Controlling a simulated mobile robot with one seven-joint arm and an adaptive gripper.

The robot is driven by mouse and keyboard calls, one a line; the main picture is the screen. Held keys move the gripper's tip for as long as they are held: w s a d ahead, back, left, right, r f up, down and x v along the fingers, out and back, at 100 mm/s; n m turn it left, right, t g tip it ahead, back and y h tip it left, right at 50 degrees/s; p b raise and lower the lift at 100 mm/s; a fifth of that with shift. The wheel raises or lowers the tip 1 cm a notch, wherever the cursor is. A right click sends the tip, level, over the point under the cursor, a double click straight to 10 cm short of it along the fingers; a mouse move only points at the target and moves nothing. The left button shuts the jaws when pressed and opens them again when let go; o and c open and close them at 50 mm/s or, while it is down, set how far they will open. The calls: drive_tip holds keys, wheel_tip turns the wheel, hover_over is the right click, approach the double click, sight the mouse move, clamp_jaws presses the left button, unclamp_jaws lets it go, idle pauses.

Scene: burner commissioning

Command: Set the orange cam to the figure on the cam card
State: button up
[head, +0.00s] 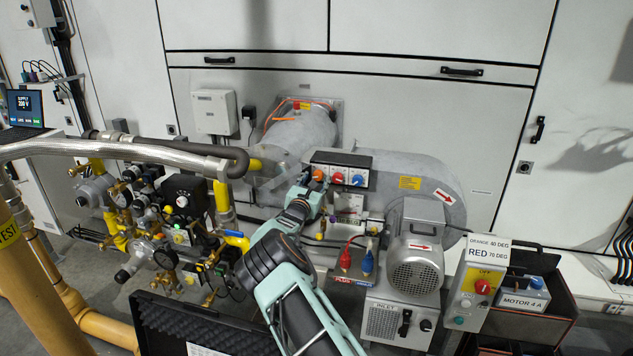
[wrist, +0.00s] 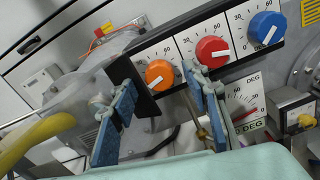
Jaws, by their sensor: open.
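The orange cam (head: 318,174) is the leftmost of three knobs on a dark panel. In the wrist view the orange cam (wrist: 160,74) shows beyond and between the fingertips of my gripper (wrist: 160,98). Its white pointer line slants to the lower left; its scale is partly hidden, so I cannot read its setting. My gripper (head: 311,190) is open and empty, its blue-padded fingers apart, and I see no clear contact with the cam. The cam card (head: 488,249), at the right in the head view, reads ORANGE 40 DEG, RED 70 DEG.
The red cam (wrist: 213,50) and blue cam (wrist: 268,27) sit right of the orange one, the red close to my right finger. A dial marked DEG (wrist: 243,98) is below them. The motor (head: 416,258) stands right of my arm; yellow pipework (head: 225,205) is at the left.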

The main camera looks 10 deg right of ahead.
drive_tip(key=shift+w+d, duration=0.2)
drive_tip(key=shift+w, duration=0.15)
drive_tip(key=shift+c, duration=0.5)
drive_tip(key=c, duration=1.1)
drive_tip(key=shift+o, duration=0.2)
drive_tip(key=shift+m+b, duration=0.3)
